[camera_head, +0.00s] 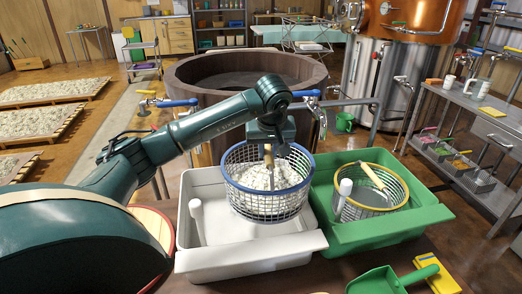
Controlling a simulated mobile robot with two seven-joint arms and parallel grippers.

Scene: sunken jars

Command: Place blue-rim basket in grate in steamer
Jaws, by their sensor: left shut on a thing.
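The blue-rim basket (264,207) is a wire basket full of pale white stuff. It hangs upright over the right part of the white tub; I cannot tell if its bottom touches the tub. My left gripper (268,152) comes down from above and is shut on its handle, whose light-coloured part shows just below the fingers. Behind it stands a wide round wooden vat (196,99) with a dark interior, which may be the steamer. I make out no grate inside it. My right gripper is out of view.
The white tub (225,258) holds a white upright stick. Beside it, a green tub (415,214) holds a yellow-rim basket (374,209). A green scoop (385,281) and yellow block lie in front. Blue-handled taps line the vat front; a copper still (425,18) stands behind right.

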